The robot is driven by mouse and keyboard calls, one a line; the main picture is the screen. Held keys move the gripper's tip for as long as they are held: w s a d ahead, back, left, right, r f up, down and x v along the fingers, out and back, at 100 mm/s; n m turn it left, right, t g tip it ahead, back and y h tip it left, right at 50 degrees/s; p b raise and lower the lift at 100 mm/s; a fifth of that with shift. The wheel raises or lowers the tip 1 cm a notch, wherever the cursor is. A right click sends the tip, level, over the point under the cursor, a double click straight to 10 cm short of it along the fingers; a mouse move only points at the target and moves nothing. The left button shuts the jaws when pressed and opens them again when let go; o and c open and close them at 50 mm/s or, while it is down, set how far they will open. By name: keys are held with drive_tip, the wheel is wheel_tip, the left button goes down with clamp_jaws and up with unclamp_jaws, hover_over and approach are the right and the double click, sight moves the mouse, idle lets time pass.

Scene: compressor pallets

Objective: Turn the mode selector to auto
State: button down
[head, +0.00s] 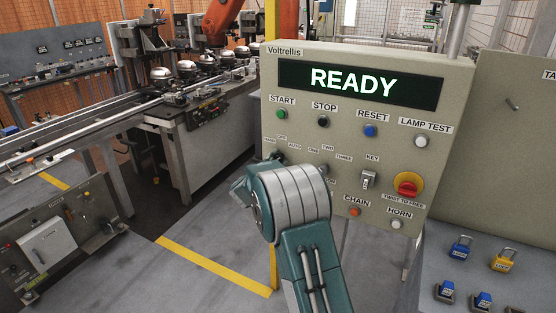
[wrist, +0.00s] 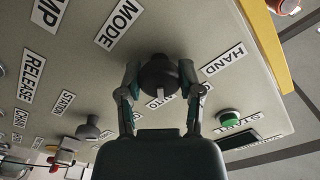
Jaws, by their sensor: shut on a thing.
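A light mark on the knob points down in the wrist view, towards a partly hidden label that seems to read AUTO (wrist: 158,103). The HAND label (wrist: 222,62) is to the right and the MODE label (wrist: 119,22) to the upper left. In the head view my arm hides the knob and most of my gripper.
The control panel (head: 450,85) shows READY on its display (head: 355,82). Start (head: 282,114), stop (head: 323,122) and reset (head: 370,131) buttons sit above the selector row. A key switch (head: 368,180) and red emergency stop (head: 407,185) are to the right. A conveyor stands left.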

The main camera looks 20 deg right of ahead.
drive_tip(key=shift+f, duration=0.1)
idle(0.5)
drive_tip(key=shift+c, duration=1.3)
unclamp_jaws()
drive_tip(key=shift+a, duration=0.1)
drive_tip(key=v, duration=1.2)
